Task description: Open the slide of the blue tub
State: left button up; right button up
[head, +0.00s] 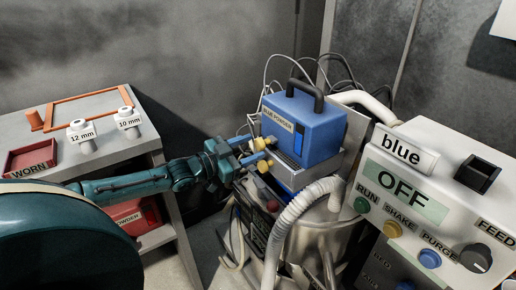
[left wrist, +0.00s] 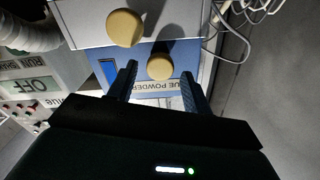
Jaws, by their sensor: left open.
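The blue tub (head: 315,122), with a black handle and a powder label, stands on a grey block (head: 300,178) of the machine. One yellow knob (head: 270,142) is on the tub's front, and a second yellow knob (head: 263,166) is lower, on the grey part. My left gripper (head: 254,148) is open in front of the tub. In the left wrist view, which is upside down, the tub's knob (left wrist: 160,67) shows between the open fingertips; I cannot tell whether they touch it. The lower knob (left wrist: 124,28) is outside the fingers. My right gripper is out of view.
A control box (head: 430,165) reading "blue" and "OFF" stands at the right. A pale ribbed hose (head: 296,212) runs in front of the machine, with loose cables behind. A grey shelf (head: 110,150) with a red tray (head: 30,158) and white blocks is at left.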

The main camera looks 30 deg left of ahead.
aim_at(257, 145)
pick_arm(q)
jog(key=shift+x, duration=1.55)
grip_shut()
